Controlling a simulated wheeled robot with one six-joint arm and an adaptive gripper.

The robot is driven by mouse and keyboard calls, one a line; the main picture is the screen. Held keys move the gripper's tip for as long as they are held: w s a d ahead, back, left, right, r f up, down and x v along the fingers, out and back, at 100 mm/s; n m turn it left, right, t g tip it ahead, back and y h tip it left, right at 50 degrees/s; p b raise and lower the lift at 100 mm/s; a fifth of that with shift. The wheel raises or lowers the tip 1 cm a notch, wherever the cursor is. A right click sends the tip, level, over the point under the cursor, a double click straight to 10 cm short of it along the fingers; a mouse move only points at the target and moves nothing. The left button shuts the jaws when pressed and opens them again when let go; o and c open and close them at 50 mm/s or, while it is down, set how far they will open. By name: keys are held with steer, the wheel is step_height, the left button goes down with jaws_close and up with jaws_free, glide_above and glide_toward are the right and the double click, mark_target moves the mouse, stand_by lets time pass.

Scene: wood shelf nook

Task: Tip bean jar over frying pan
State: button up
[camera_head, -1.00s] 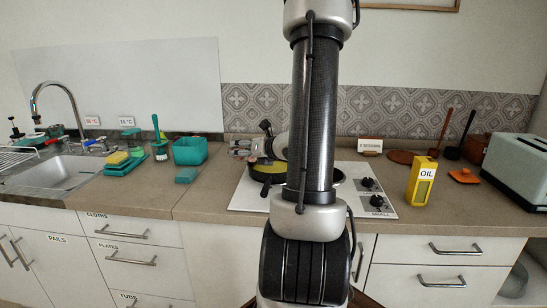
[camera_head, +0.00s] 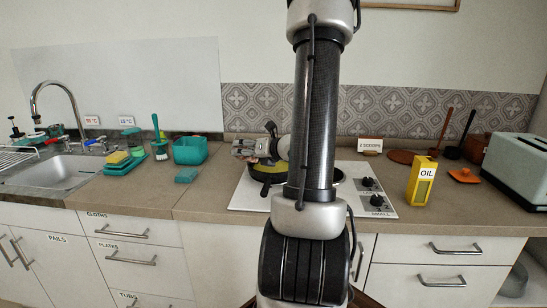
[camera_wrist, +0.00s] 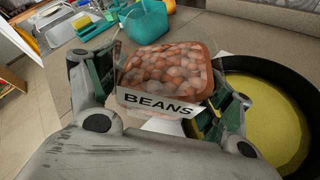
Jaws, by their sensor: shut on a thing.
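My gripper (camera_wrist: 170,88) is shut on the bean jar (camera_wrist: 160,105), a clear jar of reddish-brown beans with a BEANS label. The jar sits between both fingers in the wrist view. The frying pan (camera_wrist: 300,82), black-rimmed with a yellow inside, lies just right of the jar there. In the head view my gripper (camera_head: 250,148) is above the pan (camera_head: 262,176) on the white hob, partly behind my arm. The jar is not clear in that view, and its exact tilt I cannot tell. I see no beans in the visible part of the pan.
A yellow OIL carton (camera_head: 421,182) stands right of the hob (camera_head: 383,203), with a toaster (camera_head: 518,168) farther right. A 2 SCOOPS sign (camera_head: 370,144) stands behind the hob. A teal tub (camera_head: 190,151) and the sink (camera_head: 62,172) are to the left.

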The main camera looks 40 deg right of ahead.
steer(key=shift+d, duration=0.2)
steer(key=shift+s+d+r+m+y, duration=0.1)
steer(key=shift+d+r+m+y, duration=0.35)
steer(key=shift+d+m, duration=0.3)
stand_by(0.9)
steer(key=shift+d+f+m+t+y, duration=0.15)
steer(key=shift+f+m+t+y, duration=0.25)
steer(key=shift+m, duration=0.25)
stand_by(0.8)
steer(key=shift+s+d+r+m+t+y+p, duration=0.15)
steer(key=shift+r+m+t+y+p, duration=0.2)
steer(key=shift+m, duration=0.3)
steer(key=shift+w+d+r+m+t+y+p, duration=0.1)
steer(key=shift+r+m+t+y+p, duration=0.1)
steer(key=shift+r+m+p, duration=0.35)
stand_by(1.8)
steer(key=shift+s+d+f+m, duration=0.15)
steer(key=shift+f+m, duration=0.3)
steer(key=shift+m, duration=0.35)
stand_by(0.7)
steer(key=shift+d+t, duration=0.2)
steer(key=shift+t, duration=0.05)
